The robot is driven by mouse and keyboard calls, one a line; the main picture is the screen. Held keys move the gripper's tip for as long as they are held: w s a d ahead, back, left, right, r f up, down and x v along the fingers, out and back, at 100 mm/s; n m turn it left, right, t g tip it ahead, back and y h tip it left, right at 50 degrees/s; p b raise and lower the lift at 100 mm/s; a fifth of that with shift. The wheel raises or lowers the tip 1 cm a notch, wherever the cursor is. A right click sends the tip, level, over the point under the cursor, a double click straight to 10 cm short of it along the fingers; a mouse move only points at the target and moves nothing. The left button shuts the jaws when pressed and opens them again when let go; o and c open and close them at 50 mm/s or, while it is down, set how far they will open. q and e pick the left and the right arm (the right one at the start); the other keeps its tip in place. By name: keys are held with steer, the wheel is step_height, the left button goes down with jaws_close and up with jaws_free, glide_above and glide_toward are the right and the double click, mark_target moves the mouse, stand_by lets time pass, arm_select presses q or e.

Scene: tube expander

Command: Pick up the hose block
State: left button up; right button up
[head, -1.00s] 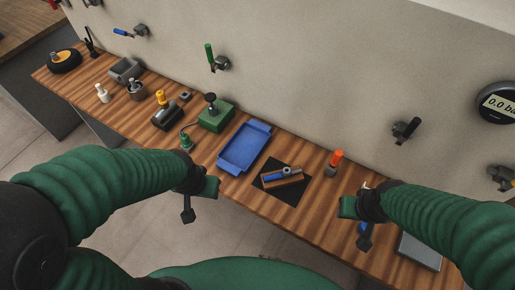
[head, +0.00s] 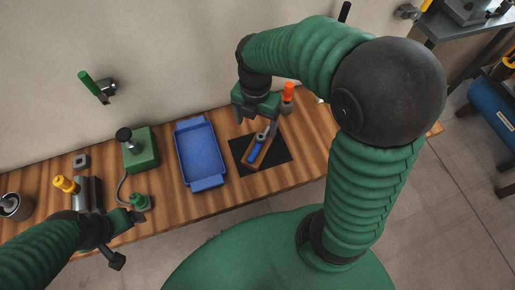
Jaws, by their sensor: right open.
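The hose block appears to be the small brown wooden block (head: 264,152) on a black mat (head: 280,157). A blue-handled grey piece (head: 251,156) lies along it. My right gripper (head: 255,116) is open and empty, above the far edge of the mat, just behind and left of the block. It looks apart from the block. My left gripper (head: 128,239) has its fingers spread and looks empty, near the table's front edge at the left, far from the block.
A blue tray (head: 217,181) stands left of the mat. A green box with a black knob (head: 143,160) and a small green fitting (head: 139,201) are farther left. The wall runs behind the table.

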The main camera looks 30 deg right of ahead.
mark_target(259, 142)
steer(key=f, duration=0.8)
steer(key=shift+w+d+f+b, duration=0.1)
steer(key=shift+w+d+b, duration=0.15)
steer(key=shift+b, duration=0.1)
steer(key=f, duration=0.2)
steer(key=s+f, duration=0.1)
steer(key=f, duration=0.1)
steer(key=shift+f, duration=0.25)
steer(key=shift+w+d+f, duration=0.1)
steer(key=shift+d+f, duration=0.05)
steer(key=shift+f, duration=0.25)
steer(key=shift+w+d, duration=0.1)
steer(key=shift+d, duration=0.05)
jaws_close()
